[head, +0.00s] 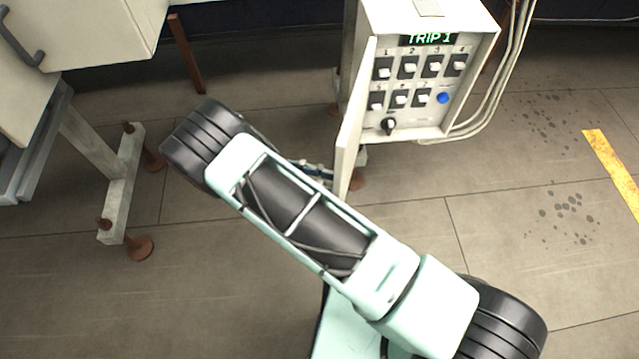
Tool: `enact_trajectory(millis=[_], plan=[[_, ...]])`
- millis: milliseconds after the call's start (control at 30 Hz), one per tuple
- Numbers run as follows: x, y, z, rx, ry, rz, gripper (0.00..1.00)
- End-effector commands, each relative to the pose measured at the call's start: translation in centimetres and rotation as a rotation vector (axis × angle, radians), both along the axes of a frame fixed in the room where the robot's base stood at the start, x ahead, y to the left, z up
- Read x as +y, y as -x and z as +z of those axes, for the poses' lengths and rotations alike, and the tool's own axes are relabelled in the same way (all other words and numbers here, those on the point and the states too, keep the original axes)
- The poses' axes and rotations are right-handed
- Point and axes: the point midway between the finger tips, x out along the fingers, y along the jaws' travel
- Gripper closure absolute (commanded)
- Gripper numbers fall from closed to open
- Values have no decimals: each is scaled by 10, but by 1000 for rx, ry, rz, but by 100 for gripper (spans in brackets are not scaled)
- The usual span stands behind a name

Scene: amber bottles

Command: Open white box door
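The white box (428,16) stands at the top centre right. Its front panel shows rows of numbered switches, a blue button, a black knob and a lit display reading "TRIP 1". The white box door (354,125) stands open at the panel's left side and is seen nearly edge-on, swung out toward me. A small part of what looks like my gripper (318,171) shows between my arm and the door's lower left side. My arm hides most of it, so I cannot tell its finger state or whether it touches the door.
Pale cables (503,85) run down the box's right side. A white cabinet (95,30) with a dark handle is at the upper left, and a metal stand (117,195) with rusty feet is below it. A yellow floor stripe (612,165) lies at the right. The floor right of the box is clear.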

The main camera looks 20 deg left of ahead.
Motion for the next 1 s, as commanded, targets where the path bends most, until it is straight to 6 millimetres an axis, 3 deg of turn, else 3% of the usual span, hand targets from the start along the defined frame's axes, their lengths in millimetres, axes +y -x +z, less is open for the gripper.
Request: enact_trajectory(millis=[333, 700, 1000], plan=[[0, 0, 10, -1, -1, 1, 62], [1, 1, 77, -3, -1, 2, 62], [0, 0, 99, 1, 0, 0, 62]])
